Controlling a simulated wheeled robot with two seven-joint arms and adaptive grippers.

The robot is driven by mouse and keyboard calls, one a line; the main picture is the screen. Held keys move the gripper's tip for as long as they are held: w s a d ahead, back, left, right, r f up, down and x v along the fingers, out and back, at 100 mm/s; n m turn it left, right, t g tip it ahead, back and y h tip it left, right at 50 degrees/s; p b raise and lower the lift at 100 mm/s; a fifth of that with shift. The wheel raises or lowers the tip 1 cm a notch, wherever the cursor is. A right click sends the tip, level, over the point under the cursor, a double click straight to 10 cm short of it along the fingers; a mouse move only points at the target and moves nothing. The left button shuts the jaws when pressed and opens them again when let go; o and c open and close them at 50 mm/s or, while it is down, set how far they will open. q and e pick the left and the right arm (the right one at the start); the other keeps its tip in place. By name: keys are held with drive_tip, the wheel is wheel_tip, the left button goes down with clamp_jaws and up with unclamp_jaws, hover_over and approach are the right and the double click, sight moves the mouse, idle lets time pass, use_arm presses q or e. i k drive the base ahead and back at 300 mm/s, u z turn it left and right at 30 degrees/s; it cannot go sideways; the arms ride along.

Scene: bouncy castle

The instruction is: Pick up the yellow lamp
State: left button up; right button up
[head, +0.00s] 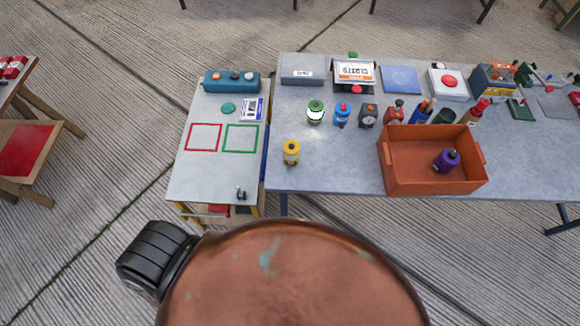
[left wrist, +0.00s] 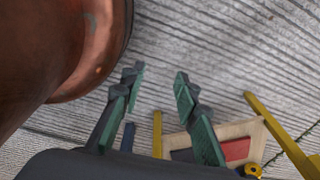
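The yellow lamp (head: 292,152) stands upright near the front left corner of the long grey table (head: 330,180) in the head view. Nothing touches it. My left gripper (left wrist: 157,78) shows only in the left wrist view. Its two green-padded fingers are spread apart with nothing between them, over concrete floor. I cannot tell its distance from the lamp. My right gripper is in neither view.
An orange crate (head: 400,180) holding a purple lamp (head: 446,160) stands right of the yellow lamp. A green lamp (head: 315,112) and blue lamp (head: 342,116) stand behind. A smaller table (head: 190,180) adjoins left. Table surface around the yellow lamp is clear.

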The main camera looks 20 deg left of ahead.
sight(291, 158)
drive_tip(key=z, duration=0.5)
drive_tip(key=i, duration=0.55)
drive_tip(key=u, duration=1.75)
